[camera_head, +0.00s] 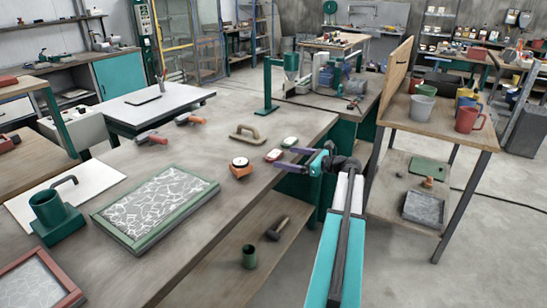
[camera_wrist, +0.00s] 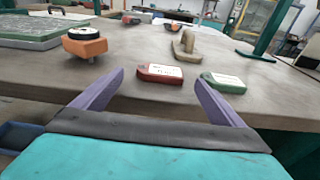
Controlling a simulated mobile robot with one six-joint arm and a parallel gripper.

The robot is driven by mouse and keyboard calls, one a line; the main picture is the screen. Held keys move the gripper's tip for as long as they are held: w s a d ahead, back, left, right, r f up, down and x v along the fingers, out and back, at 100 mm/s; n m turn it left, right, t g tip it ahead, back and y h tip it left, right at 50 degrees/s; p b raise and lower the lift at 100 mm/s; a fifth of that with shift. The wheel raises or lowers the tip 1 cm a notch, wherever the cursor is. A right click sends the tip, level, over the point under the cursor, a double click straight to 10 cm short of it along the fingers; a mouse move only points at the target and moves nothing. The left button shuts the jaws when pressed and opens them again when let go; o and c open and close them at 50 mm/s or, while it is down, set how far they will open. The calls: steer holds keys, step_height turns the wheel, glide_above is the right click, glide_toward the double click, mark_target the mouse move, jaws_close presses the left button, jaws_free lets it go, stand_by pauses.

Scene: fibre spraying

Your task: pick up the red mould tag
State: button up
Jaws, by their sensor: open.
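The red mould tag (camera_wrist: 160,72) lies flat on the workbench near its front edge, with a white label on top. In the head view the red tag (camera_head: 274,155) sits between the orange round-topped device and a green tag. The green tag (camera_wrist: 223,82) lies just right of the red one in the wrist view; it also shows in the head view (camera_head: 289,142). My gripper (camera_wrist: 158,87) is open and empty, its purple fingers spread on either side of the red tag's line, short of it. In the head view my gripper (camera_head: 293,162) is at the bench edge.
An orange device (camera_wrist: 86,43) with a black dial stands left of the red tag. A wooden-handled float (camera_wrist: 184,44) lies behind. A green-framed mesh panel (camera_head: 155,207) lies further left on the bench (camera_head: 210,160). A shelf cart (camera_head: 440,125) with mugs stands right.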

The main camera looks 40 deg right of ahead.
mark_target(275, 155)
steer(key=shift+w, duration=0.1)
steer(key=shift+p+x, duration=0.45)
steer(key=shift+x, duration=2.15)
steer(key=shift+c, duration=0.3)
steer(key=c, duration=1.1)
